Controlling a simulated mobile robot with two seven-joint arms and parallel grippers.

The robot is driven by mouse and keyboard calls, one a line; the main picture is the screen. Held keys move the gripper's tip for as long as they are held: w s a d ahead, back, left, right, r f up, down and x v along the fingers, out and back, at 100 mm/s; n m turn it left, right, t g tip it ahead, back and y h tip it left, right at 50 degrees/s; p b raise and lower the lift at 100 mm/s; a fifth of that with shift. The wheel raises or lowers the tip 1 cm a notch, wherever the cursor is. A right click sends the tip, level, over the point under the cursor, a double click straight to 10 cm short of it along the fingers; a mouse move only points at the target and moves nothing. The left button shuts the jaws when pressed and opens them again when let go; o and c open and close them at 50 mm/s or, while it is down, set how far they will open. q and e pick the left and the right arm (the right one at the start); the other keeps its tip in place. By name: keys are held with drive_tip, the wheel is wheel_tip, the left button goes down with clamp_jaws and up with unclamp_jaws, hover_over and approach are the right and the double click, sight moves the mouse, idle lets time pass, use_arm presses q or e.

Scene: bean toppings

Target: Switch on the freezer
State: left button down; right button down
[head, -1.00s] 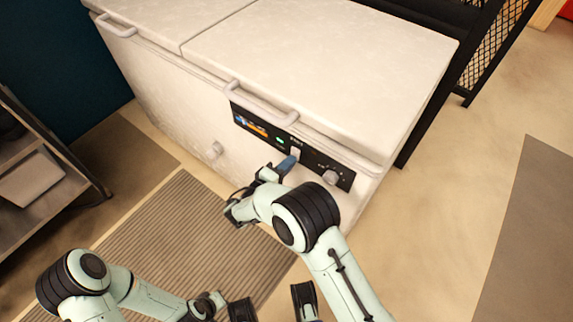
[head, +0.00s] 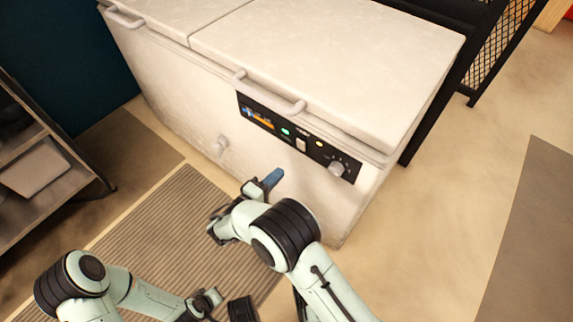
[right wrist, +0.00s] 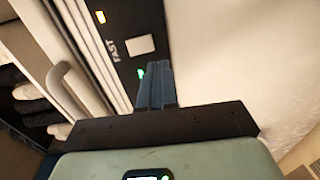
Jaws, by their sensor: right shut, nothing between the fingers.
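The white chest freezer (head: 330,60) fills the upper middle of the head view, lids shut. Its front has a black control panel (head: 268,124) with a green light (head: 285,131), a white switch (head: 300,145), a lit yellow light (head: 319,143) and a round knob (head: 337,168). My right gripper (head: 272,178) is shut and empty, below and left of the switch, apart from the panel. In the right wrist view its blue fingers (right wrist: 157,88) point toward the panel, with the switch (right wrist: 140,45) marked FAST beyond them. My left gripper (head: 207,302) is low in the head view; its fingers are unclear.
A shelf rack (head: 50,170) stands at the left. A ribbed mat (head: 165,240) lies on the floor before the freezer. A black mesh-sided frame (head: 490,50) stands behind it. Open floor (head: 440,200) lies to the right.

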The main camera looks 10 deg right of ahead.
use_arm(q)
drive_tip(key=shift+s+d+r, duration=0.2)
drive_tip(key=shift+s+d, duration=0.1)
drive_tip(key=shift+s, duration=0.15)
use_arm(e)
drive_tip(key=v, duration=0.2)
drive_tip(key=f+v, duration=0.1)
drive_tip(key=v, duration=0.2)
drive_tip(key=shift+a, duration=0.1)
use_arm(q)
drive_tip(key=shift+r, duration=0.1)
